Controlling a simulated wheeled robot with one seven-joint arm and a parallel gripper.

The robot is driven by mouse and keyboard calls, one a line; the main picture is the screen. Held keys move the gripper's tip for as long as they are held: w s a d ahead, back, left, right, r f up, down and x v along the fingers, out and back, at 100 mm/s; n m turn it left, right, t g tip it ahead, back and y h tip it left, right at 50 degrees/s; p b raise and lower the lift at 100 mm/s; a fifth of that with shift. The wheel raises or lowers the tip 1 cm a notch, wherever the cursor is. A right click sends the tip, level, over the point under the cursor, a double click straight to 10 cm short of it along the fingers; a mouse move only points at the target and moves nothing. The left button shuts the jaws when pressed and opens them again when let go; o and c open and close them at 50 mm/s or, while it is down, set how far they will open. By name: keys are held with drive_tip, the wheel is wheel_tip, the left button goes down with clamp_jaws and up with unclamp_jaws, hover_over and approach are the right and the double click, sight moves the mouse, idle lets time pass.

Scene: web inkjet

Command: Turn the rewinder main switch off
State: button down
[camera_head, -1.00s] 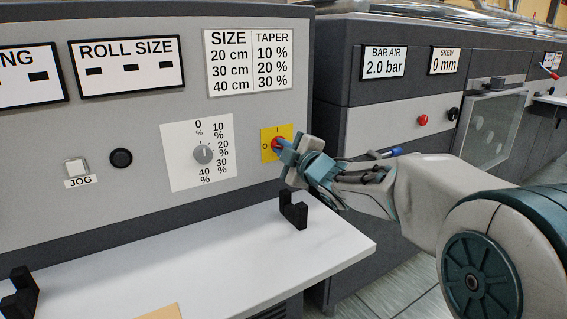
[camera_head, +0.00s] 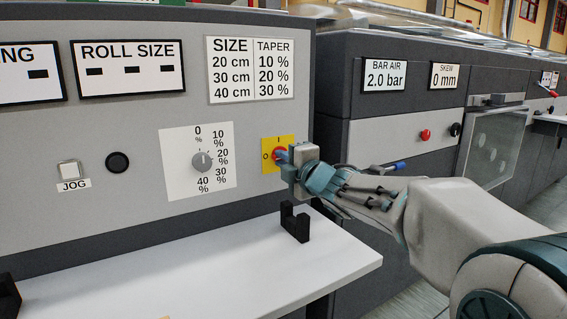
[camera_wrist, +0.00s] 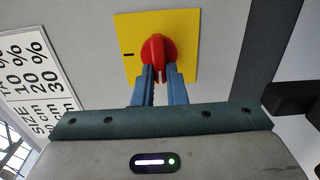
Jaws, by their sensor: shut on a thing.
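The rewinder main switch is a red rotary knob (camera_wrist: 158,48) on a yellow plate (camera_head: 268,158) marked I at the top and O at the left. My gripper (camera_head: 286,157) is at the knob and hides much of it in the head view. In the wrist view, its blue fingers (camera_wrist: 161,75) are shut on the knob's narrow grip, one on each side. The grip runs at a right angle to the direction of the I mark, along the line toward the O side. The O mark is hidden in the wrist view.
A white shelf (camera_head: 225,275) with a black bracket (camera_head: 294,222) juts out below the switch. A dial (camera_head: 202,161), a black button (camera_head: 117,163) and a JOG button (camera_head: 69,171) sit to the left. Another machine with a red button (camera_head: 425,135) stands to the right.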

drive_tip(key=shift+f, duration=0.1)
drive_tip(key=c, duration=1.5)
unclamp_jaws()
drive_tip(key=shift+o, duration=0.2)
drive_tip(key=shift+s, duration=0.1)
drive_tip(key=p+v, duration=0.3)
drive_tip(key=v, duration=1)
drive_tip(key=shift+s+d, duration=0.25)
drive_tip(key=shift+s, duration=0.05)
drive_tip(key=shift+p, duration=0.3)
